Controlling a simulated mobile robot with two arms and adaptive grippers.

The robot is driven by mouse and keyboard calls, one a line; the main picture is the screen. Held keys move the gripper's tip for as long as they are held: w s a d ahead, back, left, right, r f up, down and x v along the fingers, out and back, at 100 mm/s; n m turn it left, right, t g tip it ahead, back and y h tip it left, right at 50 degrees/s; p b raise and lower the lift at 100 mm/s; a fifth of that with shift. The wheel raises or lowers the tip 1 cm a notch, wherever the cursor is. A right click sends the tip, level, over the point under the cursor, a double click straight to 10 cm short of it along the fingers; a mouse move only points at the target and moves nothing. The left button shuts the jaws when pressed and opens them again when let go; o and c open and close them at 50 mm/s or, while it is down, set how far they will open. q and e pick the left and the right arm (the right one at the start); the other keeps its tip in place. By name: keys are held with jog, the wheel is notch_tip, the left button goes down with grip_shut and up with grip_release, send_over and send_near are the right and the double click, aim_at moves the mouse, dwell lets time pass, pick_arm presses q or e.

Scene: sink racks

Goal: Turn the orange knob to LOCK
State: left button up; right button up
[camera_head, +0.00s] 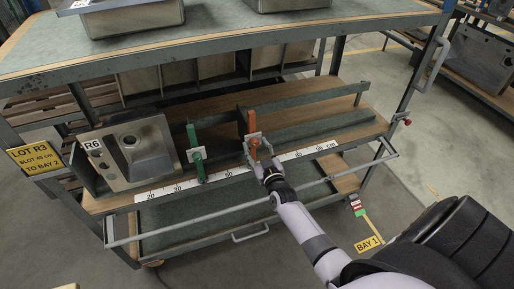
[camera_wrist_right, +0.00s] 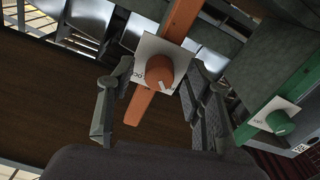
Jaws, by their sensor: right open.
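The orange knob (camera_wrist_right: 158,72) sits on a white plate (camera_wrist_right: 148,48) fixed to an orange upright bar (camera_wrist_right: 140,107). In the head view the orange bar (camera_head: 251,122) stands on the lower shelf. A white pointer mark on the knob points to the lower right in the wrist view; part of a word ending in "OCK" shows on the plate at the knob's left. My right gripper (camera_wrist_right: 155,112) is open, its fingers apart on either side of the knob. In the head view my right gripper (camera_head: 259,152) is at the plate. I cannot tell whether the fingers touch. My left gripper is out of view.
A green bar (camera_head: 195,143) with a green knob (camera_wrist_right: 281,122) stands to the left in the head view. A steel sink (camera_head: 140,152) leans further left. A ruler strip (camera_head: 230,173) and a front rail (camera_head: 220,211) run along the shelf; the upper shelf (camera_head: 220,33) overhangs it.

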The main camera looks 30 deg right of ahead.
grip_shut()
dwell(0.5)
jog(key=shift+m, duration=0.4)
jog(key=m, duration=0.3)
jog(key=shift+m, duration=0.3)
jog(key=m+b, duration=0.1)
jog(key=m, duration=0.3)
jog(key=shift+m, duration=0.3)
jog(key=m+b, duration=0.1)
jog(key=m, duration=0.3)
jog(key=shift+m+b, duration=0.6)
jog(key=shift+m, duration=1.9)
